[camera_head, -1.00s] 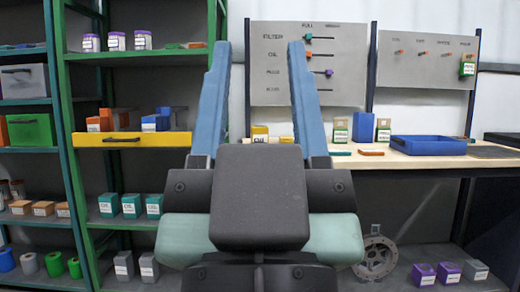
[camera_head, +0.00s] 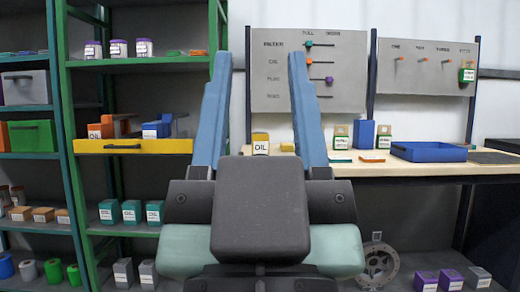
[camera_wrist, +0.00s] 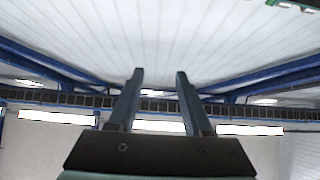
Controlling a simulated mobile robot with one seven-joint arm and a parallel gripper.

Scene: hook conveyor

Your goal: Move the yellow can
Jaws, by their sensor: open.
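A yellow can (camera_head: 260,144) with a white label reading OIL stands upright at the left end of the workbench. In the head view it shows in the gap between my fingers, beyond them and untouched. My gripper (camera_head: 259,56) points upward with its two long blue fingers spread apart and nothing between them. In the wrist view my gripper (camera_wrist: 156,72) is also open and empty, facing the ceiling; the can does not show there.
The wooden workbench (camera_head: 400,169) holds a blue tray (camera_head: 429,151) and several small boxes. A low yellow piece (camera_head: 286,147) lies right of the can. Pegboards (camera_head: 310,70) hang behind. A green shelf (camera_head: 62,100) with a yellow drawer (camera_head: 170,146) stands left.

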